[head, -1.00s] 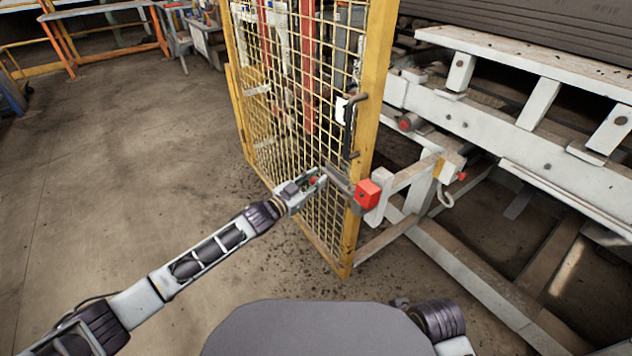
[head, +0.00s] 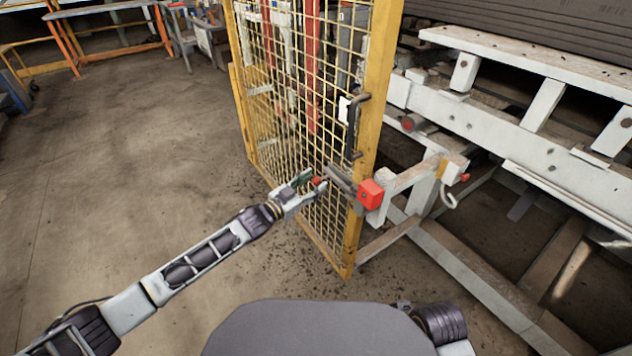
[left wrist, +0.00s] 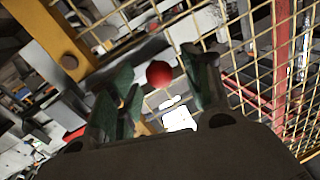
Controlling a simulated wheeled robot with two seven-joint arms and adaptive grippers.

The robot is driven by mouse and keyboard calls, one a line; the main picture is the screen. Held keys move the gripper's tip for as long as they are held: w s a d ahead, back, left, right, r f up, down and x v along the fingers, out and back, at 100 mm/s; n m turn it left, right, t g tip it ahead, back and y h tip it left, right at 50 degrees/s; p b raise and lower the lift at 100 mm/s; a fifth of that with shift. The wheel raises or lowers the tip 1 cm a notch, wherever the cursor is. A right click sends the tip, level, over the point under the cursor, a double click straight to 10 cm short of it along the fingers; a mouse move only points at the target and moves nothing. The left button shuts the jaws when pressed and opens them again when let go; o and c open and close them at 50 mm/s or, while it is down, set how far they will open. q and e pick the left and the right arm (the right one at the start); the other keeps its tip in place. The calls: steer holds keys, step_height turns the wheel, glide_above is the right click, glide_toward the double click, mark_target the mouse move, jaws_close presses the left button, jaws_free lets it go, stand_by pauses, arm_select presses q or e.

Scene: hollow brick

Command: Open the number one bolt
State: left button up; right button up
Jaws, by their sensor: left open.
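The bolt (head: 342,182) is a grey bar on the edge of the yellow mesh gate, beside a red block (head: 370,194). A small red knob (head: 317,181) shows at its left end; the left wrist view shows it as a red ball (left wrist: 159,74). My left gripper (head: 313,182) is at the knob in front of the mesh. Its green-padded fingers (left wrist: 165,92) are open, one on each side of the ball in the picture. I cannot tell whether they touch it. My right gripper is out of view.
The yellow mesh gate (head: 375,110) stands upright with a dark handle (head: 352,125) above the bolt. A white steel frame (head: 430,185) and a machine stand to the right. The floor (head: 130,160) to the left is clear.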

arm_select(q)
steer(key=v, duration=0.9)
steer(key=shift+s+a, duration=0.25)
steer(key=shift+r, duration=0.1)
stand_by(0.6)
